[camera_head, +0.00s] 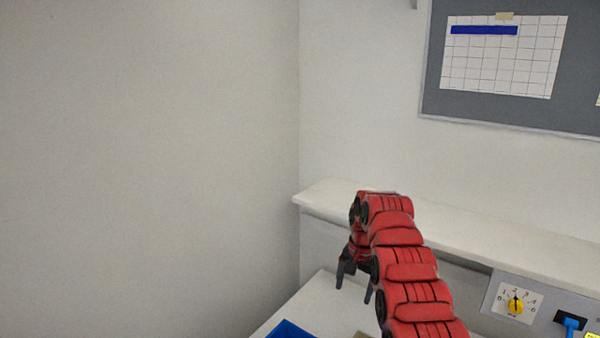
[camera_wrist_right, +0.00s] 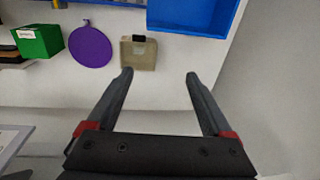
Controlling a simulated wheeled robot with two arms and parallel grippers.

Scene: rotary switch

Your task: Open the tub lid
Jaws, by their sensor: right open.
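In the right wrist view a small beige, box-like tub (camera_wrist_right: 138,57) with a black clip or handle (camera_wrist_right: 139,38) on one edge stands on the white surface. I cannot tell whether its lid is shut. My right gripper (camera_wrist_right: 159,77) is open and empty, its two dark fingers apart, with the tub beyond the left fingertip and not between the fingers. In the head view my right gripper (camera_head: 354,288) points down over the white table (camera_head: 318,297). Only a small beige edge, perhaps the tub, shows at the bottom there. My left gripper is in neither view.
A blue tray (camera_wrist_right: 190,15) lies right beside the tub; its corner shows in the head view (camera_head: 290,330). A purple disc (camera_wrist_right: 90,47) and a green box (camera_wrist_right: 38,42) lie left of the tub. A shelf (camera_head: 460,238) and yellow rotary switch (camera_head: 515,305) are behind and right.

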